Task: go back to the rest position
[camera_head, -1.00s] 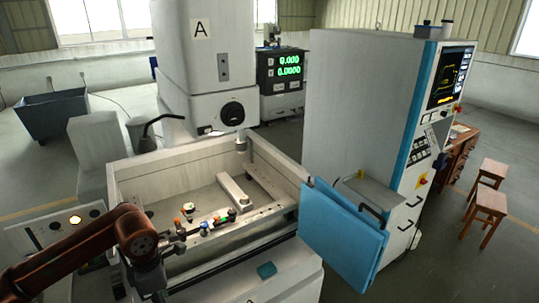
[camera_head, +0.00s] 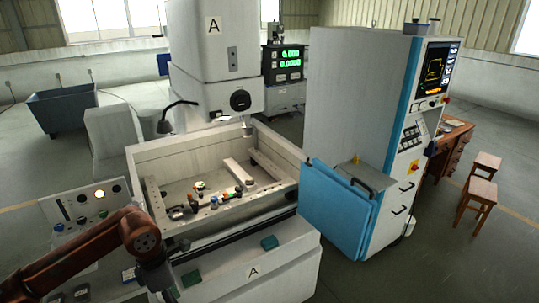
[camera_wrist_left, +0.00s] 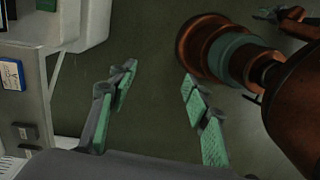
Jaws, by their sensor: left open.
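My left arm comes in from the left in the head view, with its bend low at the front left of the machine. The left gripper itself is not clear there, low at the picture's edge. In the left wrist view my left gripper (camera_wrist_left: 158,80) is open. Its two green-padded fingers stand well apart with nothing between them, and bare dark floor shows beyond. Copper-coloured parts of my own body are close at the right of that view.
The machine's open tank (camera_head: 140,162) holds small parts and clamps. A control panel (camera_head: 72,218) stands at its left. A blue door (camera_head: 335,210) and a white cabinet (camera_head: 350,110) are right.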

